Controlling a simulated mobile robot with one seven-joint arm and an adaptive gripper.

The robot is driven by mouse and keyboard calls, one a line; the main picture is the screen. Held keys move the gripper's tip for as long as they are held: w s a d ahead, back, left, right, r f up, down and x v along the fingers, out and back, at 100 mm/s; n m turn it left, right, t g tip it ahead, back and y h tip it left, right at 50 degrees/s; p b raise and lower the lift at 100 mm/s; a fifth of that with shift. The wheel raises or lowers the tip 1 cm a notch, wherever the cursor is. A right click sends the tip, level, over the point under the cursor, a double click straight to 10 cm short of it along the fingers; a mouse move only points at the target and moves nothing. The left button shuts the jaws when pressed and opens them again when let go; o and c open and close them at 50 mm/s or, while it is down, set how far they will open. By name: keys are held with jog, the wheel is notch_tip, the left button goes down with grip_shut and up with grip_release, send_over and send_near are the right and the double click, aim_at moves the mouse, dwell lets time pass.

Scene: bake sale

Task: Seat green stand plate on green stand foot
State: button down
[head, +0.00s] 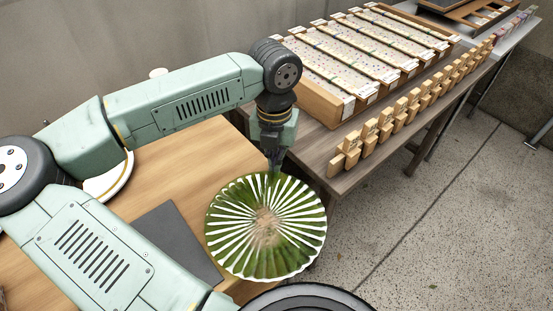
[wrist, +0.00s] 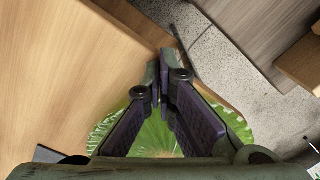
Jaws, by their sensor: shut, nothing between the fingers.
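The green stand plate (head: 238,248), round with white radiating stripes and a fluted rim, is near the right edge of the wooden table in the head view. Its surface faces up toward the head camera. Parts of it show behind my fingers in the wrist view (wrist: 238,125). My gripper (head: 274,172) is at the plate's far rim in the head view. Its fingers (wrist: 163,75) are together with nothing between them; I cannot tell whether they touch the rim. I cannot make out the green stand foot, nor what is under the plate.
A dark grey mat (head: 180,240) lies left of the plate on the wooden table (head: 185,172). A white round plate (head: 112,186) is partly hidden behind my arm. The neighbouring table holds a compartmented wooden tray (head: 318,100) and a row of small wooden pieces (head: 400,107).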

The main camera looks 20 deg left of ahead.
jog(key=shift+s, duration=0.2)
jog(key=shift+r, duration=0.1)
notch_tip(320, 180, up, 12)
dwell(0.5)
